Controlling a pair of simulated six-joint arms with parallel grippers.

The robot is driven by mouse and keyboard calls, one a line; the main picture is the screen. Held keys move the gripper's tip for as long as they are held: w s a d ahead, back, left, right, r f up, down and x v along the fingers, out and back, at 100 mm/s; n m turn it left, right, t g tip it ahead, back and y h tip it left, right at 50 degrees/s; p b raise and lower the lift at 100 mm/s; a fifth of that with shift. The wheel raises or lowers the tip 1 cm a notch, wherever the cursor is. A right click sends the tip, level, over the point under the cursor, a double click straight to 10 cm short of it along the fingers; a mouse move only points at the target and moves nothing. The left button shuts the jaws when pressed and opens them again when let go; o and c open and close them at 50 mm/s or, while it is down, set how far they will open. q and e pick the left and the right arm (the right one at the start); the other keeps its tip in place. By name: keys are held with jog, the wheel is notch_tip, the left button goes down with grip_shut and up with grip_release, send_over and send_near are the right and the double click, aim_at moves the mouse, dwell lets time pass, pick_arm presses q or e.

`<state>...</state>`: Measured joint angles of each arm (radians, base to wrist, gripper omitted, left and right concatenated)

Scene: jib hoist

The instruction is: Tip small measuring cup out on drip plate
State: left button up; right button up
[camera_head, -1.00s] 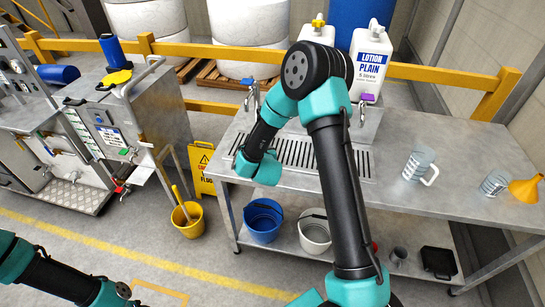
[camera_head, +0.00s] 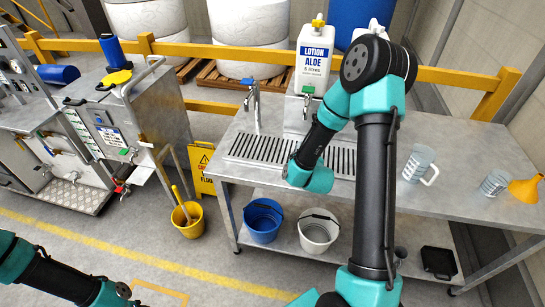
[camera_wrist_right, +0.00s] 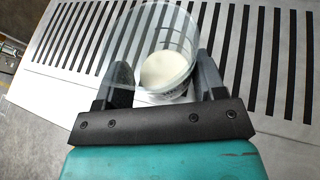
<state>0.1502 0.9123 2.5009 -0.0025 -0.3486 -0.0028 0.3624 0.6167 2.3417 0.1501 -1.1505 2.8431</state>
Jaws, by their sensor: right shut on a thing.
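My right gripper (camera_wrist_right: 163,82) is shut on a clear small measuring cup (camera_wrist_right: 186,20) in the right wrist view. A white liquid (camera_wrist_right: 168,71) lies at the bottom of the cup. The slotted drip plate (camera_wrist_right: 60,42) spreads beneath the cup and on both sides of it. In the head view the drip plate (camera_head: 262,150) is set in the steel bench; my right wrist is over its right part, and the gripper and cup are hidden there. Only a link of my left arm shows at lower left; its gripper is out of view.
A white LOTION ALOE container (camera_head: 312,65) stands behind the drip plate, beside a tap (camera_head: 254,105). A larger measuring jug (camera_head: 418,163), another clear cup (camera_head: 494,182) and an orange funnel (camera_head: 526,189) stand on the right of the bench (camera_head: 462,150). Buckets sit on the lower shelf.

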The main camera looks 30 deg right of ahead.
jog(key=shift+w+a+r+n+g+h, duration=0.2)
jog(key=shift+w+a+r+n+g, duration=0.25)
jog(key=shift+g, duration=0.2)
jog(key=shift+w+a+r+n+g+h, duration=0.2)
jog(key=shift+w+a+r+n+g, duration=0.1)
jog(key=shift+w+n+g, duration=0.3)
jog(key=shift+w+a+f+n+g+h, duration=0.35)
jog(key=shift+w+n+g, duration=0.1)
jog(key=shift+g, duration=0.1)
jog(key=shift+w+a+r+n+g+h, duration=0.35)
jog(key=shift+w+a+r+n+g, duration=0.1)
jog(key=shift+w+g, duration=0.15)
jog(key=shift+w+a+f+n+g+h, duration=0.15)
jog(key=shift+f+n+g+h, duration=0.15)
jog(key=shift+f+n+g, duration=0.25)
jog(key=shift+r+g, duration=0.35)
jog(key=shift+r, duration=0.1)
jog(key=shift+f+n+g+h+p, duration=0.3)
jog(key=shift+n+g+h, duration=0.2)
jog(key=shift+n+h, duration=0.2)
jog(key=shift+r, duration=0.1)
jog(key=shift+w+a+r+n+g+h, duration=0.15)
jog(key=shift+r+n+g+h, duration=0.15)
jog(key=shift+n+g+h, duration=0.15)
